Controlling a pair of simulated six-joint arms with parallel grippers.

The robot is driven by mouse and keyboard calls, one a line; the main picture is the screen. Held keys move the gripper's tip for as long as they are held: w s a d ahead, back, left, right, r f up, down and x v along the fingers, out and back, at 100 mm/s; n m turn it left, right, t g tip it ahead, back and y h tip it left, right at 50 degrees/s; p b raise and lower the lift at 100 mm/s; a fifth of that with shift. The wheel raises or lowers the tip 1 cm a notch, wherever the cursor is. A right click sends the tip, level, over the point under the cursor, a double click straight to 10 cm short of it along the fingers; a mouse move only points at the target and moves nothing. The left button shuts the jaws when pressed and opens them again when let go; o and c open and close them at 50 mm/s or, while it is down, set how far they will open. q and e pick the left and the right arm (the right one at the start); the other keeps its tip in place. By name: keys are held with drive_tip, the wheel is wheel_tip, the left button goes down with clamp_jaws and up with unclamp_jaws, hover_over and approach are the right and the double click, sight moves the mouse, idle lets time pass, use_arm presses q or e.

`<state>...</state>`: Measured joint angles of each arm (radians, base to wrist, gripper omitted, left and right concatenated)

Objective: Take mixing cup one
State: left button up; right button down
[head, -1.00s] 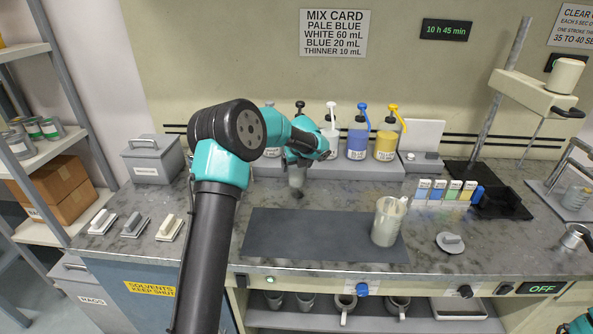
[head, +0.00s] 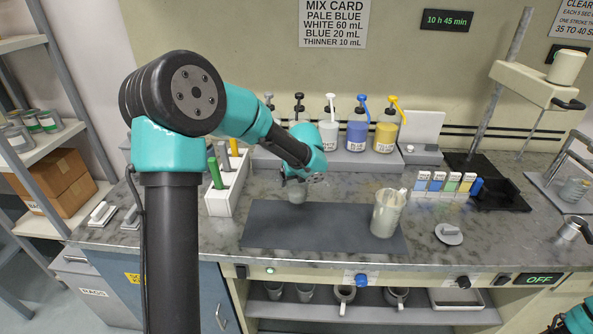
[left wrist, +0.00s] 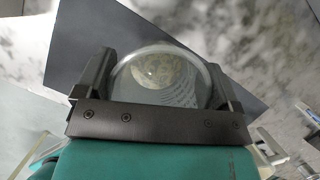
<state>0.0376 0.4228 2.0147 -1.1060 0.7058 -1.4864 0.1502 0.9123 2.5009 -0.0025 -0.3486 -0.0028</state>
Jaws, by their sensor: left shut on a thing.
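My left gripper (head: 297,181) is shut on a clear cup (head: 297,192) over the back part of the dark mat (head: 335,232). In the left wrist view the cup (left wrist: 160,78) sits between the two fingers (left wrist: 165,92), its round mouth facing the camera. A pale patch shows at its bottom. I cannot tell whether the cup touches the mat. A larger translucent cup (head: 386,215) with a pale stick in it stands on the right part of the mat. My right gripper is out of view; only a bit of that arm shows at the bottom right corner.
Pump bottles, white (head: 328,132), blue (head: 357,135) and yellow (head: 386,135), stand behind. A white rack (head: 226,190) is left of the mat. A grey lid (head: 449,233) lies to the right. Cups with handles (head: 345,293) are on the shelf below.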

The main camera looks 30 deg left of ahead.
use_arm(q)
drive_tip(key=shift+s+d, duration=0.25)
drive_tip(key=shift+s, duration=0.15)
